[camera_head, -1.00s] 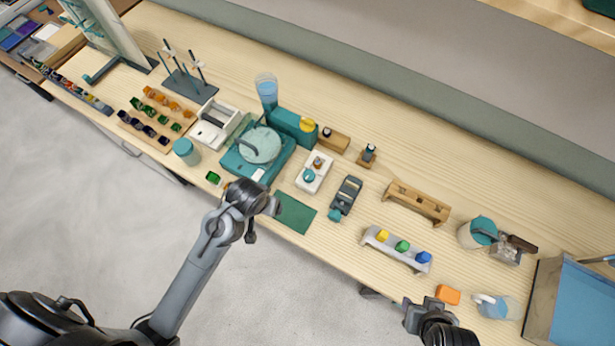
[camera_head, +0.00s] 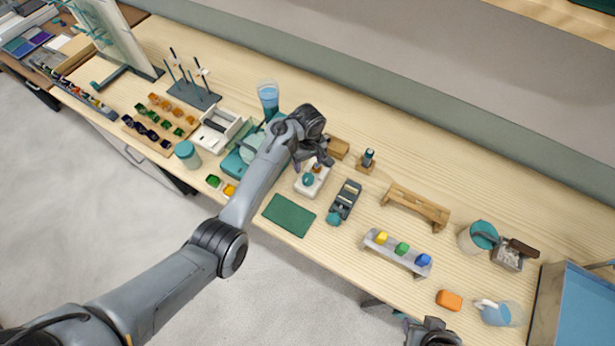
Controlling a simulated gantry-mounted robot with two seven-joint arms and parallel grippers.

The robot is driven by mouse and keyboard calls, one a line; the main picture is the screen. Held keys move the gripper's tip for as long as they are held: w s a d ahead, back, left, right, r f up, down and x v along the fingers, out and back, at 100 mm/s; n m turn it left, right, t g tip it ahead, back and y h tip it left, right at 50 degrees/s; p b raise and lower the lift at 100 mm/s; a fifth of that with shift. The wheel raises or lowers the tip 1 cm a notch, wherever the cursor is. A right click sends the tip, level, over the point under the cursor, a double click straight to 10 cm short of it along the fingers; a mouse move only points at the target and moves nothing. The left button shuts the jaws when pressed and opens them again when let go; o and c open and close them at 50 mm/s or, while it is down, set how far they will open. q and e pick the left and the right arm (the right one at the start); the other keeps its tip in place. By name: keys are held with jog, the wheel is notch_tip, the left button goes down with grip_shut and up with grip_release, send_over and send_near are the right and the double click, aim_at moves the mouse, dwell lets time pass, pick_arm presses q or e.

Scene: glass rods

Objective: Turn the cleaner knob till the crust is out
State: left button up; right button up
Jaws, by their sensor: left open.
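A small white block with a round teal knob (camera_head: 308,180) stands near the middle of the bench; it looks like the cleaner, though I cannot be sure. My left gripper (camera_head: 314,164) is open above the back end of this block and partly covers it. I cannot tell whether its fingers touch anything. No crust can be made out at this size. A dark grey device (camera_head: 346,197) with a teal end knob (camera_head: 333,218) stands just to the right. My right gripper (camera_head: 430,328) is at the bottom edge, largely cut off, with its jaws unclear.
My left forearm crosses the teal machine (camera_head: 234,165) and hides much of it. A green mat (camera_head: 289,216) lies in front of the block. A wooden rack (camera_head: 416,207) and a grey stand with coloured knobs (camera_head: 397,254) are to the right. Bare bench lies between them.

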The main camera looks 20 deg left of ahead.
aim_at(308, 177)
pick_arm(q)
notch_tip(308, 177, down, 10)
jog(key=shift+r+b, duration=0.25)
jog(key=shift+b, duration=0.35)
jog(key=shift+c, duration=0.3)
jog(key=c, duration=1)
